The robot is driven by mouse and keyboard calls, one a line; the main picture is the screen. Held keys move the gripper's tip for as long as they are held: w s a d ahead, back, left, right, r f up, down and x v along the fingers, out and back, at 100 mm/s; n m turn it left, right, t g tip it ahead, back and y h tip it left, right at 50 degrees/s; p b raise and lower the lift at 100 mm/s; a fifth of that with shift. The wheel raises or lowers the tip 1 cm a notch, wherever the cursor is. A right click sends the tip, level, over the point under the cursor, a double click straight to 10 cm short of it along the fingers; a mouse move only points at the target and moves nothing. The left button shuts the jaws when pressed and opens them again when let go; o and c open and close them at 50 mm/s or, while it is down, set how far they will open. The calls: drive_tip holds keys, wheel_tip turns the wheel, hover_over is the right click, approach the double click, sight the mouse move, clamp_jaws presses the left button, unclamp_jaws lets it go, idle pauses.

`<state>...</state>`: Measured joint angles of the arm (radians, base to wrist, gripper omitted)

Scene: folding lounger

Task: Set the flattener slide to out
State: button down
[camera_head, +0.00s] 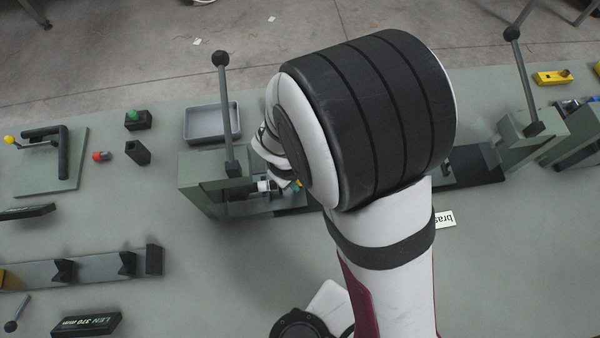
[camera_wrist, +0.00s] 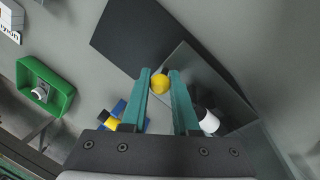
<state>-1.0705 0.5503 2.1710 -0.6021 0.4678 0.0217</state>
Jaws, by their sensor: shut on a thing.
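In the wrist view my gripper (camera_wrist: 160,88) has its two teal fingers closed around a small round yellow knob (camera_wrist: 160,83). The knob sits between the fingertips, in front of a grey metal block (camera_wrist: 215,85) with a dark plate (camera_wrist: 140,35) beside it. The knob appears to be the handle of the flattener slide, but the slide's body and its in or out position cannot be told. In the head view my arm covers most of the gripper and the knob, beside a grey-green machine frame (camera_head: 200,190) with an upright black-knobbed lever.
A grey tray (camera_head: 212,122) stands behind the frame. A second lever machine (camera_head: 530,130) is at the right. A green tray (camera_wrist: 45,90) lies left in the wrist view. A blue and yellow part (camera_wrist: 118,120) and a white cylinder (camera_wrist: 208,122) flank the fingers.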

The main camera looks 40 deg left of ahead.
idle(0.7)
drive_tip(key=w+d, duration=0.9)
drive_tip(key=shift+w+d, duration=0.25)
drive_tip(key=shift+w, duration=0.05)
drive_tip(key=c, duration=0.7)
unclamp_jaws()
